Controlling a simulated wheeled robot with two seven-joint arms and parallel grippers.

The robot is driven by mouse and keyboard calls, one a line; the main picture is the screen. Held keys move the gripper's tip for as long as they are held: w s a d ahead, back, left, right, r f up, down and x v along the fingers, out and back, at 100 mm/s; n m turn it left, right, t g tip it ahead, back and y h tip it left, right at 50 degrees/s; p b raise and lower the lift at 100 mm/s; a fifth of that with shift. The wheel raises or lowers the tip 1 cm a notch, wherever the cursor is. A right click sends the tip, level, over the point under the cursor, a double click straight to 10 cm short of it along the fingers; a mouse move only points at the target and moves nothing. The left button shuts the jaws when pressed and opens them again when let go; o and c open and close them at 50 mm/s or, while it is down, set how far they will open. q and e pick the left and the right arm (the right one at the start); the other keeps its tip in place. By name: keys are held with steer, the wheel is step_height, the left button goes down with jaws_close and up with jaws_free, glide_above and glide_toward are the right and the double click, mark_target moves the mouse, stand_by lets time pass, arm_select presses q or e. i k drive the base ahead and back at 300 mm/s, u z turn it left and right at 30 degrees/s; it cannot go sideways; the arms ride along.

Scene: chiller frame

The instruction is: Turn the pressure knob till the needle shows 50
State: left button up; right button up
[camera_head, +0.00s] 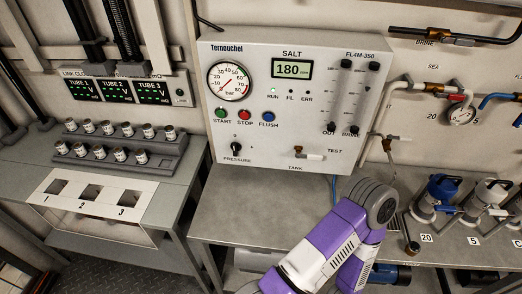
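The black pressure knob (236,149) is at the lower left of the Ternouchel panel (270,150), above the label PRESSURE. Nothing touches it. The round white gauge (229,80) at the panel's upper left has a scale running up to 60. It has red marks, but its needle is too small to read surely. A purple and white arm of mine rises from the bottom edge to a grey joint below the panel's right side. No gripper shows in this view.
The panel also carries START (221,113), STOP (245,115) and FLUSH (268,117) buttons, a display reading 180 (291,69) and a small test valve (308,155). The grey bench (240,205) below the knob is clear. A vial rack (118,150) stands left; pumps stand right.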

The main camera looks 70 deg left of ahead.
mark_target(236, 146)
steer(key=k, duration=0.95)
steer(key=u, duration=0.1)
